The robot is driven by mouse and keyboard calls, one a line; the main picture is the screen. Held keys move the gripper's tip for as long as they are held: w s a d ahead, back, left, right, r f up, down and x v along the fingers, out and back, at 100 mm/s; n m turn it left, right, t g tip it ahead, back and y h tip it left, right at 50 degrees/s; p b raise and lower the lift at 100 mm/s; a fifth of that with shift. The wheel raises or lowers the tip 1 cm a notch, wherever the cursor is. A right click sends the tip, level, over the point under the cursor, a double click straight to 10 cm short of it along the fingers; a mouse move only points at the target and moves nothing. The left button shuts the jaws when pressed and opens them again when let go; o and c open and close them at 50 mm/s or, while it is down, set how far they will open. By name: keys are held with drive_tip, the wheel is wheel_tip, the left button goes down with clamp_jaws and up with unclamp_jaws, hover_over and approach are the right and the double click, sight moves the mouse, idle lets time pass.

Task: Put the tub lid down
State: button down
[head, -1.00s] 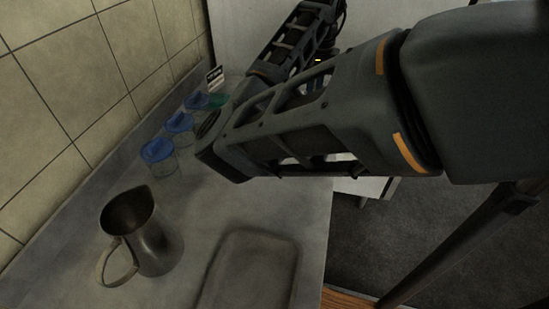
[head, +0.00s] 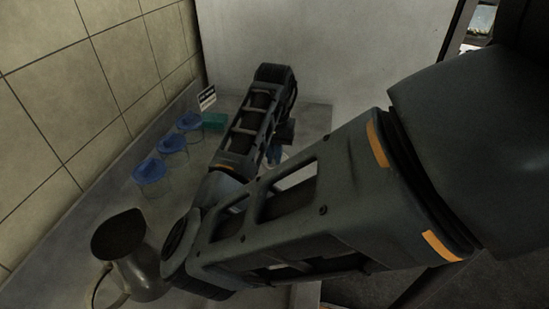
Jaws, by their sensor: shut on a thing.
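My gripper (head: 280,147) is at the far end of my arm, over the back right of the counter, mostly hidden behind my forearm. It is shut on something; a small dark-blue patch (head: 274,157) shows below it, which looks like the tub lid. I cannot tell whether it touches the counter. Three clear tubs with blue lids stand in a row along the wall: the near one (head: 151,174), the middle one (head: 173,145) and the far one (head: 189,122).
A green block (head: 214,122) and a small sign (head: 207,97) stand behind the tubs. A metal pitcher (head: 130,255) is at the front left, close to my arm's elbow. A pale panel (head: 330,50) rises behind the counter (head: 318,117).

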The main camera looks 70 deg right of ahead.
drive_tip(key=shift+f, duration=0.8)
drive_tip(key=shift+f, duration=0.15)
drive_tip(key=c, duration=1.2)
unclamp_jaws()
wheel_tip(320, 180, up, 12)
drive_tip(key=shift+r+p, duration=0.2)
drive_tip(key=shift+p, duration=0.15)
